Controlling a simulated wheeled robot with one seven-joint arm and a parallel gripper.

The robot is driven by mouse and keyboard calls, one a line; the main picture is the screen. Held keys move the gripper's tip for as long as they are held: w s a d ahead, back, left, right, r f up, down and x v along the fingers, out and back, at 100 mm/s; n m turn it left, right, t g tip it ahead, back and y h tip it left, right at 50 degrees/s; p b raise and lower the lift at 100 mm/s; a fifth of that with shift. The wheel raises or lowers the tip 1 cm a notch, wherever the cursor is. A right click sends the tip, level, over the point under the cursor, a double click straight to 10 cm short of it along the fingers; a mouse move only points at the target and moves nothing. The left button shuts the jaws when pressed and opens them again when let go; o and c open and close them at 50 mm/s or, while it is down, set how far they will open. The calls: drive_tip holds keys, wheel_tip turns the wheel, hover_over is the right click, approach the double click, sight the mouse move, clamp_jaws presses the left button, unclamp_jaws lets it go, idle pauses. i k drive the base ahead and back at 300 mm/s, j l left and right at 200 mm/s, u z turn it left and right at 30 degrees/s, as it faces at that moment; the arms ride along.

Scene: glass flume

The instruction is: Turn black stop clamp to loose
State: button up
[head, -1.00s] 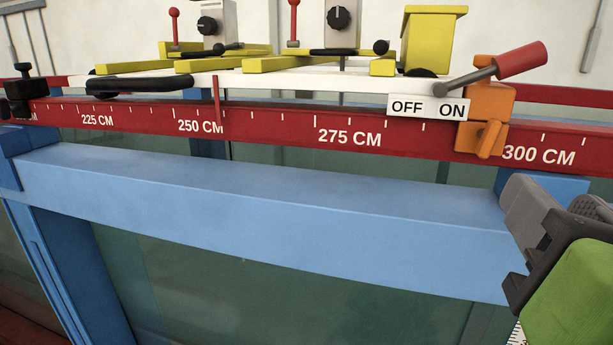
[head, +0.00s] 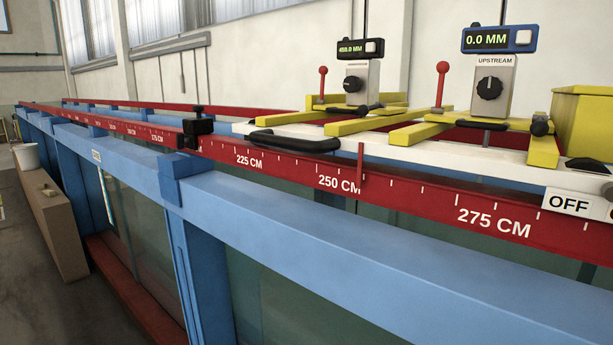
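The black stop clamp (head: 197,127) sits on the red scale rail (head: 290,170), to the left of the 225 CM mark. It has a dark block with a small knob or stud on top and a lower part at the rail's front face. It is too small to tell whether it is tight or loose. My gripper is not in this view.
A white carriage (head: 400,143) with a black handle (head: 293,141) stands on the rail right of the clamp. It bears yellow bars, red levers and two dials with displays. A blue beam (head: 330,222) runs below the rail. A cardboard-brown box (head: 50,215) stands at the left.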

sight(180, 144)
drive_tip(key=u, duration=1.25)
